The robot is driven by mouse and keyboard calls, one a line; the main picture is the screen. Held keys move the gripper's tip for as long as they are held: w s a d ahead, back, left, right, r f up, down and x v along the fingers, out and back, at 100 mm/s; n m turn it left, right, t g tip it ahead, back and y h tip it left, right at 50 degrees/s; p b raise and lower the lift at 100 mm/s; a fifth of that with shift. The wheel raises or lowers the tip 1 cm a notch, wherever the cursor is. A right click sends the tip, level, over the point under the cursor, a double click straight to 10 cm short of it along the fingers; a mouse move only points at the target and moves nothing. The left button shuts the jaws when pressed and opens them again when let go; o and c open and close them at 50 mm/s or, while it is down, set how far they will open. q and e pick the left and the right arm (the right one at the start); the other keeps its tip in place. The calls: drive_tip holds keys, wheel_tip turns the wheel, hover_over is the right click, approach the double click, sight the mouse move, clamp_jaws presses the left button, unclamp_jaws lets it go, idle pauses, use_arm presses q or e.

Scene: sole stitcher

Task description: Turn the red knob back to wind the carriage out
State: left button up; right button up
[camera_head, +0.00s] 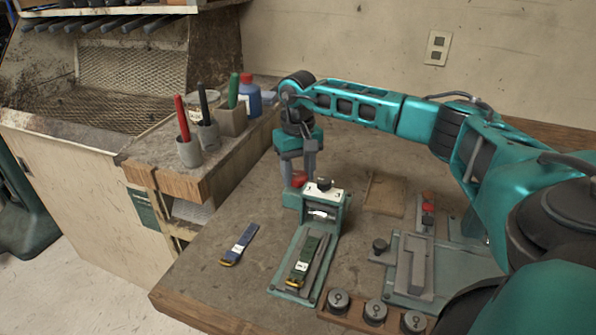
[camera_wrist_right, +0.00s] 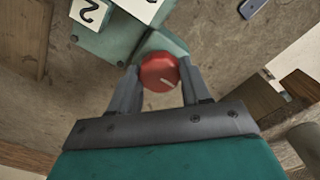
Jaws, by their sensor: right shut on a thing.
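The red knob (camera_head: 298,180) sticks out of the left side of the small teal machine (camera_head: 329,204), beside its white numbered plate. It also shows in the right wrist view as a round red cap (camera_wrist_right: 158,72) with a pale line pointing to the lower right. My right gripper (camera_head: 301,172) reaches down onto it, one finger on each side, shut on it. In front of the machine a dark green strip with a white label and yellow end (camera_head: 302,262) lies on the grey-green bed (camera_head: 281,280). My left gripper is not in view.
A blue strip (camera_head: 239,244) lies on the bench left of the bed. Round dark knobs sit on a wooden strip (camera_head: 349,319) at the front. A grey fixture (camera_head: 414,265) stands to the right. Cups with coloured handles (camera_head: 189,152) stand on the ledge at left.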

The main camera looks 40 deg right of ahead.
sight(298, 175)
drive_tip(key=shift+r, duration=0.1)
drive_tip(key=o, duration=1)
drive_tip(key=shift+o, duration=0.2)
wheel_tip(298, 175, up, 13)
drive_tip(key=shift+f, duration=0.2)
